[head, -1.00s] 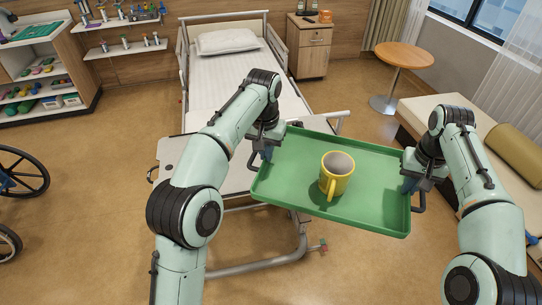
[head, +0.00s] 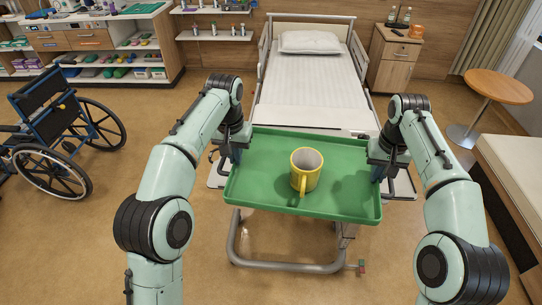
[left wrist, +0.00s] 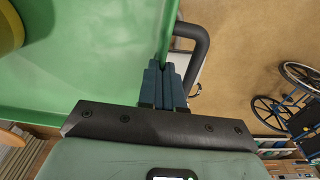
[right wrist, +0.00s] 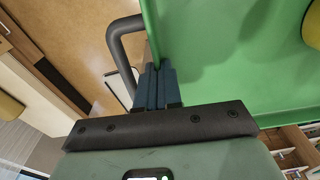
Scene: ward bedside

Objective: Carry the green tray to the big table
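The green tray (head: 265,192) is held up in front of me between my two grippers, about level, with a yellow mug (head: 304,172) standing upright on it. My left gripper (head: 237,155) is shut on the tray's left rim by the dark handle; its blue fingers (left wrist: 164,84) pinch the rim in the left wrist view. My right gripper (head: 378,170) is shut on the right rim likewise; its fingers (right wrist: 158,86) show in the right wrist view. Which piece is the big table I cannot tell for sure; a wheeled overbed table (head: 216,180) is partly hidden beneath the tray.
A bed (head: 310,90) stands straight ahead behind the tray. A wheelchair (head: 60,130) is at left, before shelving and a counter (head: 135,13). A bedside cabinet (head: 394,62), round wooden table (head: 498,86) and couch (head: 515,165) are at right. Floor is clear at lower left.

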